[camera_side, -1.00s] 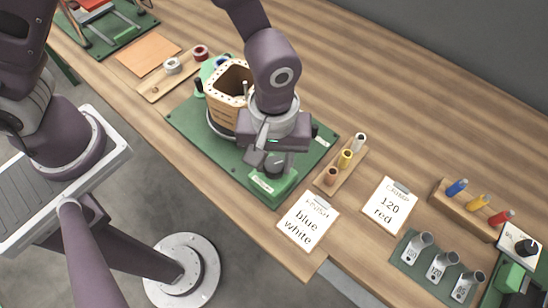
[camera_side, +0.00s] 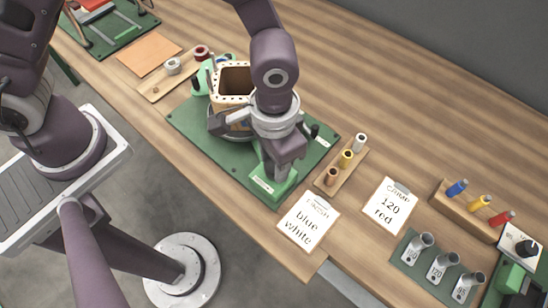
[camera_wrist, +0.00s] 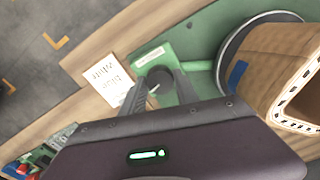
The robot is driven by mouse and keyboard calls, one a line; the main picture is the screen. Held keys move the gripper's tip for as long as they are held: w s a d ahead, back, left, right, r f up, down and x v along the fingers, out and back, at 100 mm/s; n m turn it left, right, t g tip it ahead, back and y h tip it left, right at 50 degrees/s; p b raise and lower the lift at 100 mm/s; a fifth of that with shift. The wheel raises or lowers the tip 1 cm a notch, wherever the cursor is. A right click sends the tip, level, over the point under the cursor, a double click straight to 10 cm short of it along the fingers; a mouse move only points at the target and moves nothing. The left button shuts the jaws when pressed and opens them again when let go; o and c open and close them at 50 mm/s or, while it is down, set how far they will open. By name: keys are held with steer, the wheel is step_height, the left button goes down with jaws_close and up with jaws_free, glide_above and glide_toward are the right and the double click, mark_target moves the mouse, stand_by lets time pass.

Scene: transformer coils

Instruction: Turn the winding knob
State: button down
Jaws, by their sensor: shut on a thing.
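The winding knob (camera_wrist: 159,76) is a dark round knob on a green block (camera_side: 272,190) at the front of a green baseplate (camera_side: 190,125). My gripper (camera_wrist: 158,86) points down over the block, with one finger on each side of the knob, shut on it. In the side view my gripper (camera_side: 272,175) hides the knob. A tan, open-topped coil former (camera_wrist: 262,82) with a dotted rim stands on a round grey turntable behind the block. It also shows in the side view (camera_side: 231,99), partly hidden by my arm. A blue mark is on its side.
A rack of small spools (camera_side: 346,158) stands close to the right of the baseplate. Cards reading "blue white" (camera_side: 308,222) and "120 red" (camera_side: 390,205) lie in front and to the right. A spool board (camera_side: 172,66) is at the back left.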

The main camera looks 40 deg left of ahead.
steer(key=shift+m, duration=2.4)
